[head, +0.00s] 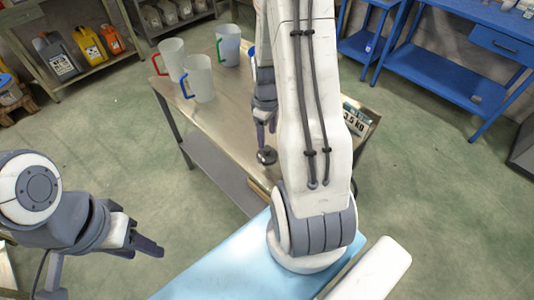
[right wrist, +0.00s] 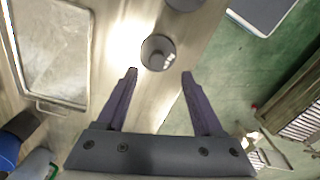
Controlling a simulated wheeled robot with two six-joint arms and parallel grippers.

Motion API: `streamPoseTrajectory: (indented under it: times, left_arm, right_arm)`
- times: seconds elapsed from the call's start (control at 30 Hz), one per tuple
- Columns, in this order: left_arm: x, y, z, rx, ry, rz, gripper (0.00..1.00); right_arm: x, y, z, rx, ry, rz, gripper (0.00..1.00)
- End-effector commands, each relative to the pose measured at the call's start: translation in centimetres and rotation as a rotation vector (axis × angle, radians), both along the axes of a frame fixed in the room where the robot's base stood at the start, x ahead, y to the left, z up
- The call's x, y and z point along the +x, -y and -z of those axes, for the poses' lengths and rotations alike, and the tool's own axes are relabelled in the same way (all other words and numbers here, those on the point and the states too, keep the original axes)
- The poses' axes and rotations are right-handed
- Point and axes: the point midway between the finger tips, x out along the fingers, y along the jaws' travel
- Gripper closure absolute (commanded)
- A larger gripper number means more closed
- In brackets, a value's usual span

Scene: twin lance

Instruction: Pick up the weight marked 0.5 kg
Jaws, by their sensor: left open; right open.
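A small dark grey round weight (head: 267,156) stands on the metal-topped table (head: 225,130). It also shows in the right wrist view (right wrist: 158,52), just past my fingertips and centred between them; no mark on it can be read. My right gripper (right wrist: 159,75) is open and empty; in the head view my right gripper (head: 264,138) points down right at the weight, partly hidden by my arm. A second dark round object (right wrist: 185,3) is cut off at the top of the wrist view. My left gripper (head: 142,248) is open and empty, away from the table.
Several frosted mugs (head: 199,78) stand at the table's back left. A sign reading about 3.5 kg (head: 354,118) is partly hidden behind my right arm. A metal tray (right wrist: 52,50) lies left of the weight in the wrist view. A blue bench (head: 445,60) stands behind right.

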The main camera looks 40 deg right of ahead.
Motion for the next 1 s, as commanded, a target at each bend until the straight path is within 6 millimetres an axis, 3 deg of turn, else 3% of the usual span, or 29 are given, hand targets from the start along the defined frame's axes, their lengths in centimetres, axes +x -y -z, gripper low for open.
streamPoseTrajectory:
  times: [0.1, 0.37, 0.6, 0.93, 0.97, 1.0]
  left_arm:
    - [0.0, 0.0, 0.0, 0.0, 0.0, 0.0, 0.5]
    - [0.0, 0.0, -0.3, 0.0, 0.0, 0.0, 0.5]
    - [0.0, 0.0, -0.8, 0.0, 0.0, 0.0, 0.5]
    - [0.0, 0.0, -0.8, 0.0, 0.0, 0.0, 0.5]
    - [0.0, 0.0, -0.8, 0.0, 0.0, 0.0, 0.5]
    - [0.0, 0.0, -0.8, 0.0, 0.0, 0.0, 0.5]
  right_arm:
    - [-0.1, 0.0, 1.8, 0.003, -0.004, 0.0, 0.31]
    - [0.1, 0.1, 3.7, 0.002, -0.003, 0.001, 0.31]
    - [0.3, 0.3, 7.0, 0.002, -0.003, 0.0, 0.31]
    - [0.4, 0.4, 7.9, 0.0, 0.001, 0.001, 0.31]
    - [0.4, 0.4, 7.9, 0.0, 0.001, 0.001, 0.35]
    - [0.4, 0.4, 7.9, 0.0, 0.001, 0.001, 0.5]
